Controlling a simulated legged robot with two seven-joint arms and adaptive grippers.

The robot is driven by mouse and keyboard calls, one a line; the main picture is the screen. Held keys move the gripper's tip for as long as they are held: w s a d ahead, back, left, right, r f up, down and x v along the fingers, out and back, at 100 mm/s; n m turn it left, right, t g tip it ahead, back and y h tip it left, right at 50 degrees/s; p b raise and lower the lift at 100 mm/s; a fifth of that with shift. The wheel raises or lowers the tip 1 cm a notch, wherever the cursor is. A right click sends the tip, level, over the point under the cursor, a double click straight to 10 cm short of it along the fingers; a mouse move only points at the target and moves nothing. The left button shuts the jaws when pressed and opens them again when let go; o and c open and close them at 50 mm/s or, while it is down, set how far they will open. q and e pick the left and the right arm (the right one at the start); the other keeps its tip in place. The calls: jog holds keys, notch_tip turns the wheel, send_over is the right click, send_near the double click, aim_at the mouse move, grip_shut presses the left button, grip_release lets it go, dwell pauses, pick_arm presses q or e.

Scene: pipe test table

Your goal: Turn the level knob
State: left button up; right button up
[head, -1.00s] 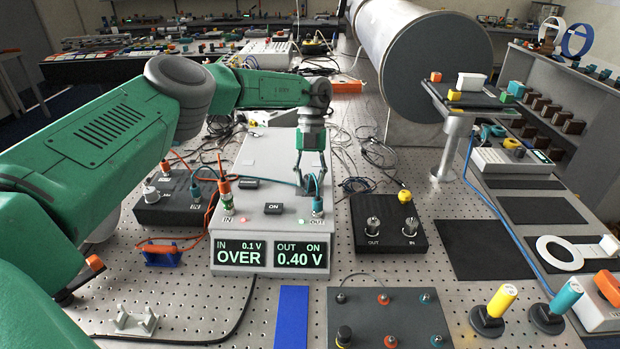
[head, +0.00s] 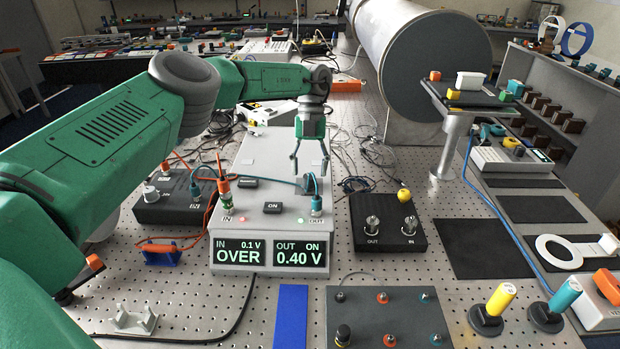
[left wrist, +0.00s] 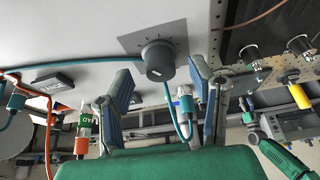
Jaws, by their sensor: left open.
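The level knob (left wrist: 158,60) is dark grey and round, on a dark scale plate (left wrist: 140,40) in the left wrist view. In the head view the knob (head: 308,184) is small and partly behind a teal cable, on the sloping top of the grey box (head: 270,160). My left gripper (head: 309,167) is open and empty just above the knob. In the left wrist view its two fingers (left wrist: 158,76) stand either side of the knob, apart from it. The box's display (head: 270,256) reads IN 0.1 V OVER and OUT ON 0.40 V. My right gripper is out of view.
Teal-cable plug (head: 316,205) and orange-cable plug (head: 226,200) stand upright on the box near the knob. A black box (head: 388,235) is to the right, another (head: 175,203) to the left. Loose cables lie behind. A large cylinder (head: 435,70) stands at the back right.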

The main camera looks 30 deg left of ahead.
pick_arm(q)
jog(key=shift+v, duration=2.25)
jog(key=shift+w, duration=0.15)
